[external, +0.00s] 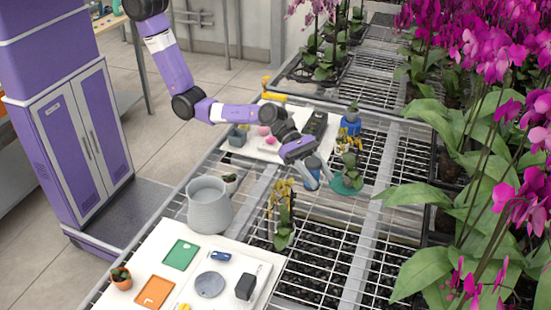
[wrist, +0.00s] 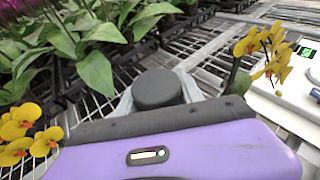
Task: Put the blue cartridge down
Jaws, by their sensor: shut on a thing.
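My gripper (external: 314,178) is shut on the blue cartridge (external: 313,165), out over the wire mesh bench, just left of a small potted plant on a green saucer. In the wrist view, the cartridge shows only as a round dark grey top (wrist: 157,88) between the pale fingers of my gripper (wrist: 158,100). Its lower part is hidden there. I cannot tell whether its bottom touches the bench.
The green saucer (external: 346,185) is close on the right, with a blue bottle (external: 350,125) behind. A grey jug (external: 209,205) and a yellow orchid (external: 283,215) stand nearer the camera. A white board (external: 222,285) holds a green tray (external: 180,254) and an orange tray (external: 155,292).

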